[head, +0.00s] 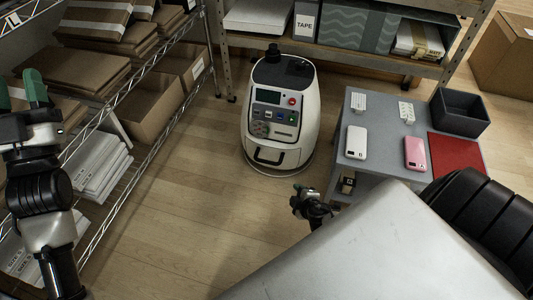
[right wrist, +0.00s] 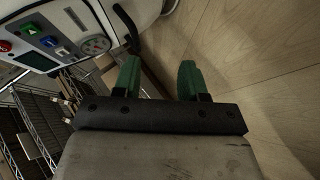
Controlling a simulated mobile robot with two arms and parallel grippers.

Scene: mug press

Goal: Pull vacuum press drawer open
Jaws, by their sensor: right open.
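The vacuum press (head: 277,112) is a rounded white machine with a dark top and a front control panel, standing on the floor in the head view. Its drawer has a black handle (head: 266,158) low on the front; the drawer looks closed. My right gripper (head: 300,193) is apart from the press, in front of it and to the right. In the right wrist view its green fingers (right wrist: 159,72) are open and empty; the press panel (right wrist: 62,32) and a dark handle (right wrist: 128,30) lie beyond, at upper left. My left gripper (head: 20,92) is open at the far left, away from the press.
A grey table (head: 378,161) with phones, a red mat (head: 455,158) and a dark bin (head: 460,112) stands right of the press. Wire shelving with boxes (head: 152,100) stands at left, another shelf (head: 340,57) behind. The wooden floor in front of the press is clear.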

